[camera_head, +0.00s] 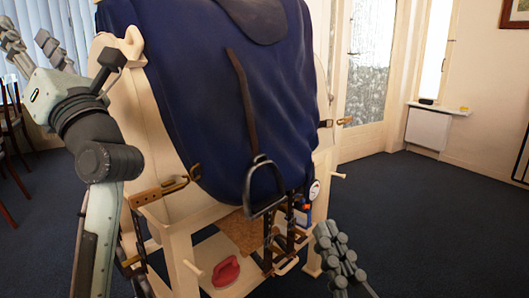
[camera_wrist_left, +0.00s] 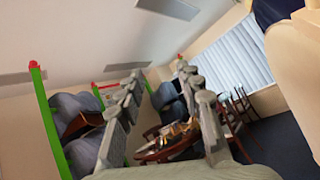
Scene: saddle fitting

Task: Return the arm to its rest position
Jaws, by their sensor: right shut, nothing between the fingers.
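My left arm comes in from the left in the head view, bent upward at the wrist. My left gripper (camera_head: 26,32) is raised at the upper left, beside the wooden saddle stand. Its fingers are spread with nothing between them, and the left wrist view shows the same open gripper (camera_wrist_left: 160,72). My right gripper (camera_head: 326,230) is at the bottom, in front of the stand's lower right; its fingers are together and empty. The rest of the right arm is out of view. The saddle stand (camera_head: 177,245) carries a dark blue saddle cover (camera_head: 200,90) with a hanging stirrup (camera_head: 264,188).
A red brush-like item (camera_head: 226,271) lies on the stand's low shelf. Open dark carpet (camera_head: 420,220) lies to the right. The left wrist view shows a round table (camera_wrist_left: 165,145) and chairs behind the left gripper.

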